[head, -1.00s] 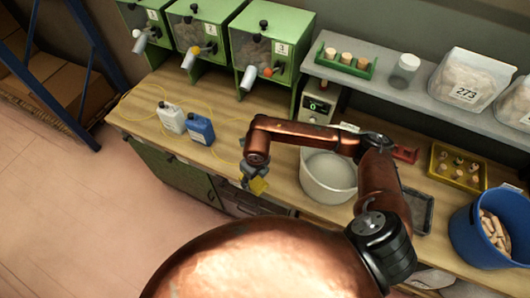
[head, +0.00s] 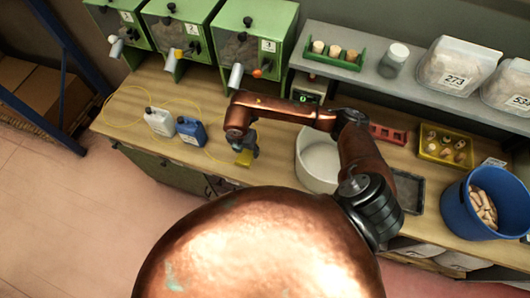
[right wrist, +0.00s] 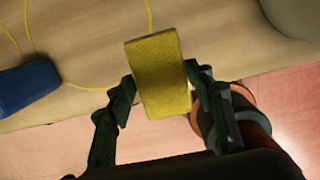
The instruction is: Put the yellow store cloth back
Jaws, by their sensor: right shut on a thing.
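The yellow cloth (head: 243,158) is a small, flat, rectangular pad. My right gripper (head: 249,146) is shut on it, near the front edge of the bench, between the blue bottle and the white tub. In the right wrist view the cloth (right wrist: 158,70) sits between the two dark fingers (right wrist: 161,84), with its far part over the wooden bench and its near part over the bench edge and pink floor. My left gripper is not in view.
A thin yellow line (head: 120,99) curves over the bench. Green dispensers (head: 255,38) stand behind.

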